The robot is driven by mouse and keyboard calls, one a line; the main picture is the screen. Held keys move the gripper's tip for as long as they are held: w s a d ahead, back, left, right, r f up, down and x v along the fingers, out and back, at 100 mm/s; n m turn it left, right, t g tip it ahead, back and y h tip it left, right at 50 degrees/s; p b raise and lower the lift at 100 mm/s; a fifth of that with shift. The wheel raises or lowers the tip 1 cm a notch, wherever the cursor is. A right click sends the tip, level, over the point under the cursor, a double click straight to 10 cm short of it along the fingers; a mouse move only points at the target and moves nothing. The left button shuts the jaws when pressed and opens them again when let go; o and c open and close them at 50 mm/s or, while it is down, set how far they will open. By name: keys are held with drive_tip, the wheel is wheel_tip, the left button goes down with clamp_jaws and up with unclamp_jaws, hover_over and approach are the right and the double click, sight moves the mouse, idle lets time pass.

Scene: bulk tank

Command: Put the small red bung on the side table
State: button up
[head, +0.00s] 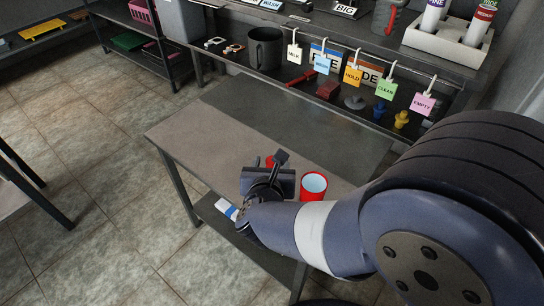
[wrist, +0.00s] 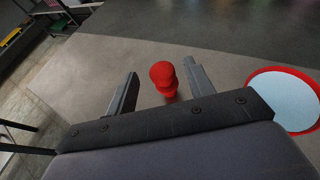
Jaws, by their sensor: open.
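The small red bung (wrist: 164,79) stands upright on the side table (wrist: 95,60), between the fingers of my gripper in the wrist view. My gripper (wrist: 160,88) is open, with a clear gap on each side of the bung. In the head view the bung (head: 269,161) shows only partly, as a bit of red behind my gripper (head: 272,168). The side table (head: 190,135) has a pale top with a darker mat-like area (head: 290,135) along the back.
A red cup (head: 313,186) with a pale blue inside stands close to the right of my gripper, also in the wrist view (wrist: 285,97). A shelf behind holds a grey mug (head: 265,48), several hanging tags and small bungs. The table's left part is clear.

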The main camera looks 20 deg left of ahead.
drive_tip(key=p+v, duration=0.1)
drive_tip(key=v, duration=0.7)
drive_tip(key=shift+s+r, duration=0.15)
drive_tip(key=shift+s, duration=0.2)
